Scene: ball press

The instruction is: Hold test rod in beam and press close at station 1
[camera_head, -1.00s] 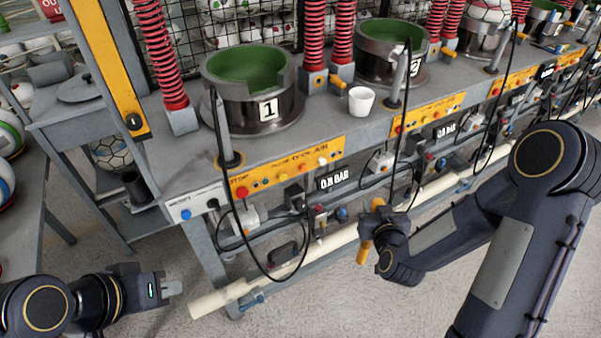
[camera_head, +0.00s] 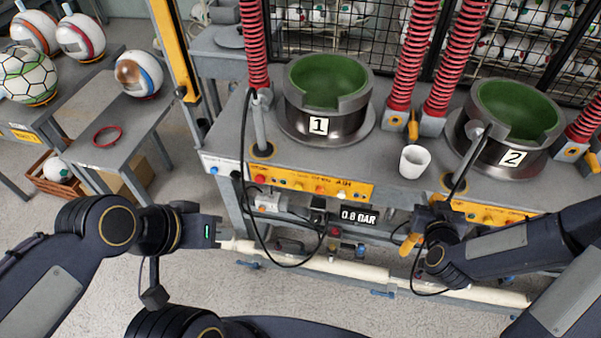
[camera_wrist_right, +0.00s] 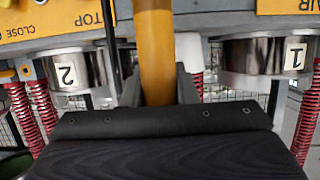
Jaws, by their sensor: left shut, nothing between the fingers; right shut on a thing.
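My right gripper (camera_head: 437,214) is shut on the yellow-orange test rod (camera_head: 408,245) in the head view, in front of the bench near the left end of station 2's panel. The rod (camera_wrist_right: 156,55) also rises from between the fingers in the right wrist view. My left gripper (camera_head: 222,231) is shut and empty, left of and below station 1's panel. Station 1's round press (camera_head: 318,125) has a green inside and stands open above its yellow button panel (camera_head: 310,183). Its small button labels are too blurred to read in the head view. I cannot make out the beam.
Station 2's press (camera_head: 512,158) stands to the right. A white cup (camera_head: 414,161) sits on the bench between the stations. Black cables hang in front of the bench. A pale horizontal pipe (camera_head: 330,264) runs low along it. Balls lie on side tables at left.

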